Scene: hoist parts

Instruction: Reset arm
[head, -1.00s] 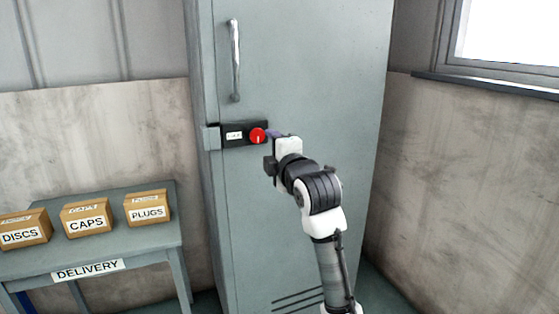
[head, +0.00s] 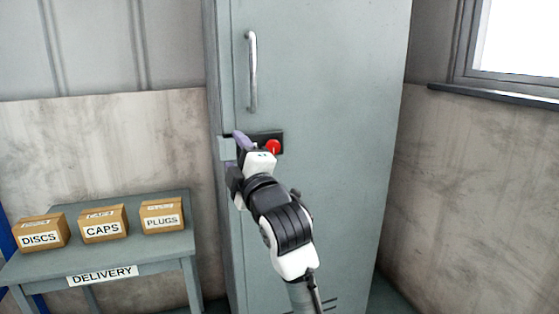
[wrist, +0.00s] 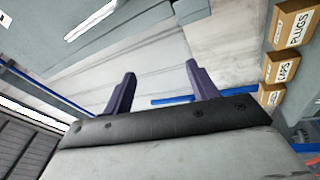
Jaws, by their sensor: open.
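My gripper (head: 238,150) is in front of the grey cabinet (head: 325,120), over the left part of the black latch panel (head: 272,134). A red knob (head: 273,147) on that panel shows just to the right of my gripper. The panel's label is hidden behind my gripper. In the wrist view my gripper (wrist: 157,88) has its two purple fingers well apart, with nothing between them. I cannot tell how far the fingers are from the cabinet. The cabinet door appears shut.
A metal handle (head: 252,72) is on the cabinet above the panel. At the left, a grey table (head: 150,262) labelled DELIVERY bears boxes marked DISCS (head: 40,236), CAPS (head: 104,226) and PLUGS (head: 162,218). A window ledge (head: 490,97) is at upper right.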

